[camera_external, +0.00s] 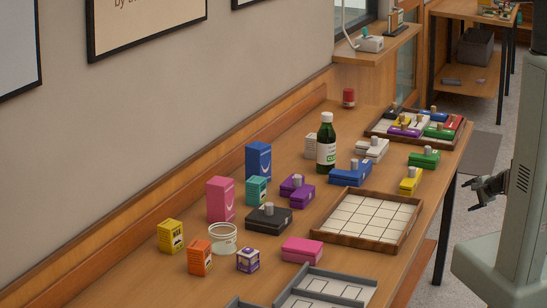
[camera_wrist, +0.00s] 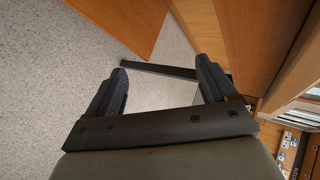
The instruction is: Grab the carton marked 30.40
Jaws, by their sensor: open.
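Several cartons stand upright on the wooden table: a tall pink carton (camera_external: 220,199), a tall blue carton (camera_external: 258,161), a teal carton (camera_external: 256,190), a yellow carton (camera_external: 170,236), an orange carton (camera_external: 199,257), a purple-and-white carton (camera_external: 248,260) and a small white carton (camera_external: 310,145). Their markings are too small to read, so I cannot tell which carries 30.40. My gripper (camera_external: 476,193) is open and empty, off the table's right side and far from the cartons. In the wrist view its fingers (camera_wrist: 162,68) are apart above grey floor; no carton shows between them.
A green bottle (camera_external: 326,144) and a clear tub (camera_external: 223,238) stand among the cartons. Knobbed blocks such as the black one (camera_external: 268,219) lie around them. A wooden grid tray (camera_external: 348,235) and grey tray (camera_external: 360,291) sit nearer. The wall bounds the table's left side.

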